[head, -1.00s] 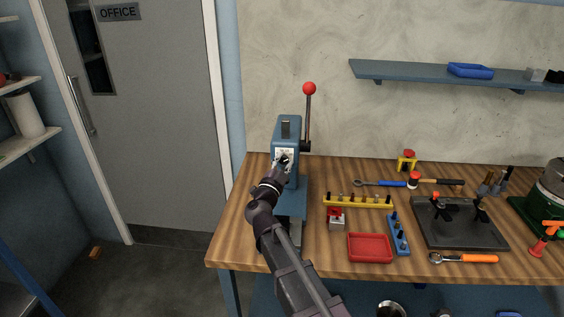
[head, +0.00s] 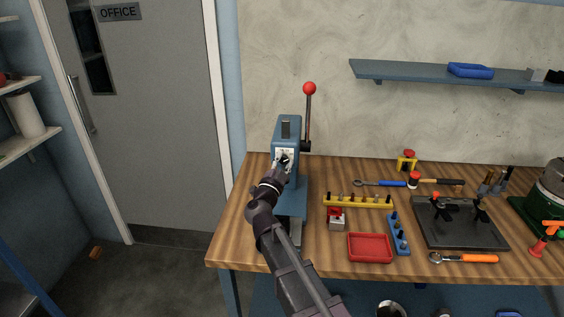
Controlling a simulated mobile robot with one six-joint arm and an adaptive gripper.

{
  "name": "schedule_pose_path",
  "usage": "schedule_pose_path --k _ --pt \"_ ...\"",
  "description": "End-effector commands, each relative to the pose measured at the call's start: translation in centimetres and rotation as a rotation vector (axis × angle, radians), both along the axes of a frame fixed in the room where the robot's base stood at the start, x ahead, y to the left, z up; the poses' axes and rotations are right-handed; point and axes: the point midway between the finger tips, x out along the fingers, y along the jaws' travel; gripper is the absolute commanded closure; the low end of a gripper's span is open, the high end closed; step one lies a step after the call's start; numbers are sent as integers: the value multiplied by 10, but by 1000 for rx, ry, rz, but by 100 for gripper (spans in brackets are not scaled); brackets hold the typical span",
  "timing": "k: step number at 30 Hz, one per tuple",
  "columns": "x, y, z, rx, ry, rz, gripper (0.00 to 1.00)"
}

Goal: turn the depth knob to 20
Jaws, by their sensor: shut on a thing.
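The blue press (head: 287,128) stands at the left end of the wooden bench in the head view. A white dial plate (head: 286,153) is on its front face. My gripper (head: 282,163) is at this plate, shut on the depth knob. The knob itself is mostly hidden by the gripper, and the dial's numbers are too small to read. My arm reaches up to it from the bottom of the view.
A lever with a red ball (head: 309,88) rises at the press's right side. A yellow bit rack (head: 358,201), a red tray (head: 369,247) and a blue holder (head: 398,235) lie to the right. Bare bench top (head: 237,232) shows left of my arm.

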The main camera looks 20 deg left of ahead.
Motion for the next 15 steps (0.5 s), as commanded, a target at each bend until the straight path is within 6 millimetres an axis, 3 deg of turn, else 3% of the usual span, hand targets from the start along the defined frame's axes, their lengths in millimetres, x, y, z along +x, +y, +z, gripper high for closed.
schedule_pose_path --k 5,6,9,15 --pt "0 2 0 1 1 3 100" --pt "0 1 0 1 1 3 53" --pt "0 1 0 1 1 3 23" --pt "0 1 0 2 1 1 22"
